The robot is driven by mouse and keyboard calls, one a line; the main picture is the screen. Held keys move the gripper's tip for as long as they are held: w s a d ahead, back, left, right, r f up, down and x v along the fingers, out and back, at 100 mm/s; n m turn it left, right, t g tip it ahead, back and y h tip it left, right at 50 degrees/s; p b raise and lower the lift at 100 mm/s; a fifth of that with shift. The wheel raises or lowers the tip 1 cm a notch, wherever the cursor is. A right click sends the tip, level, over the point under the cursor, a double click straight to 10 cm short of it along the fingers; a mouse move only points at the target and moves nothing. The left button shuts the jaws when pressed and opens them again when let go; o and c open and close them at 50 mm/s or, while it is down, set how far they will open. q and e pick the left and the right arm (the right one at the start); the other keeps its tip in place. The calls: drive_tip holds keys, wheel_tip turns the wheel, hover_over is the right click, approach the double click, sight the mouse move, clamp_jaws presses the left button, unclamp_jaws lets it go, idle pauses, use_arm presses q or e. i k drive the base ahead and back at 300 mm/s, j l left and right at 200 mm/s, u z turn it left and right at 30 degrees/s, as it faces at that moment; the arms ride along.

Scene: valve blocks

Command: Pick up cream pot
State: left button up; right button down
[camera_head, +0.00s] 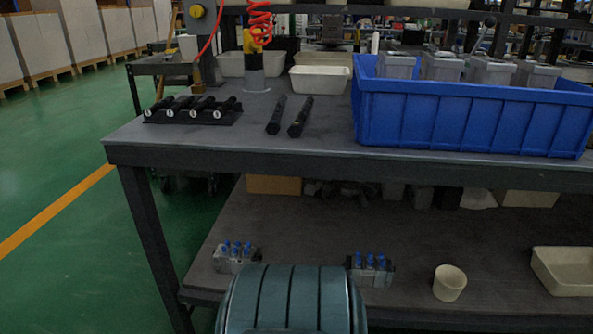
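The cream pot (449,284) stands upright on the lower shelf of the workbench, right of the middle. It is small, round and open at the top. It stands apart from the things around it, and nothing covers it. Neither of my grippers shows in the head view.
A valve block (370,269) with blue tops is left of the pot; another valve block (236,257) is further left. A cream tray (566,271) is to the right. The workbench top (230,139) overhangs the lower shelf and carries a blue crate (470,122).

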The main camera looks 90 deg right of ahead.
sight(450, 280)
drive_tip(key=i+l, duration=0.1)
drive_tip(key=i, duration=0.2)
drive_tip(key=z, duration=4.1)
drive_tip(key=i+l+u, duration=0.1)
drive_tip(key=l+u, duration=0.35)
drive_tip(key=l, duration=0.5)
drive_tip(key=l+u, duration=0.45)
drive_tip(key=l, duration=0.5)
